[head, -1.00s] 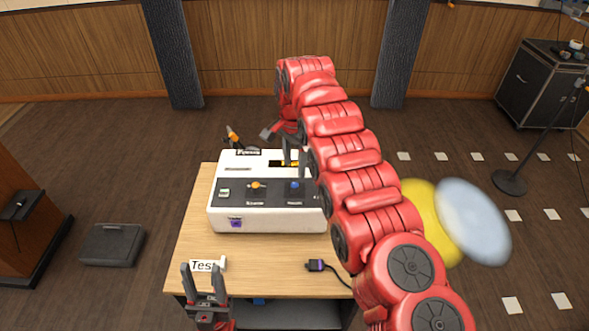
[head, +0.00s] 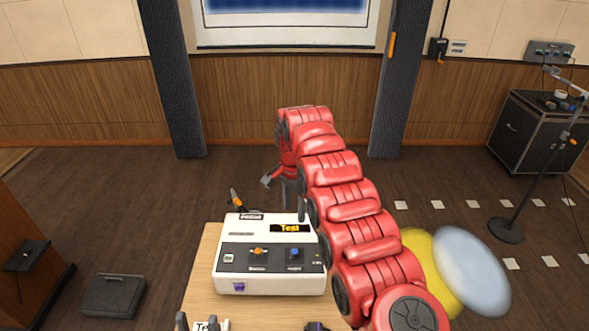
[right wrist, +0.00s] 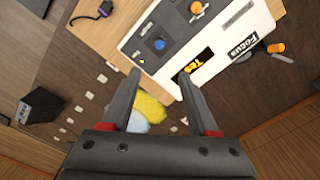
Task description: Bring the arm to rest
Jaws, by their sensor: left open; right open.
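My right arm reaches across the head view, with its gripper (head: 290,193) beyond the back edge of the white control box. In the right wrist view my right gripper (right wrist: 162,80) is open, with nothing between its fingers. The control box (head: 270,285) stands on the wooden table (head: 197,290), with an orange knob, a blue knob and a small display (head: 290,228) reading "Test". The box also shows in the right wrist view (right wrist: 165,22).
A yellow disc (head: 416,243) and a pale blue disc (head: 470,270) are right of my right arm. A microphone stand (head: 507,231) and a black case (head: 540,130) stand at the right. A dark box (head: 114,295) lies on the floor at the left. A cable plug (head: 316,326) is on the table.

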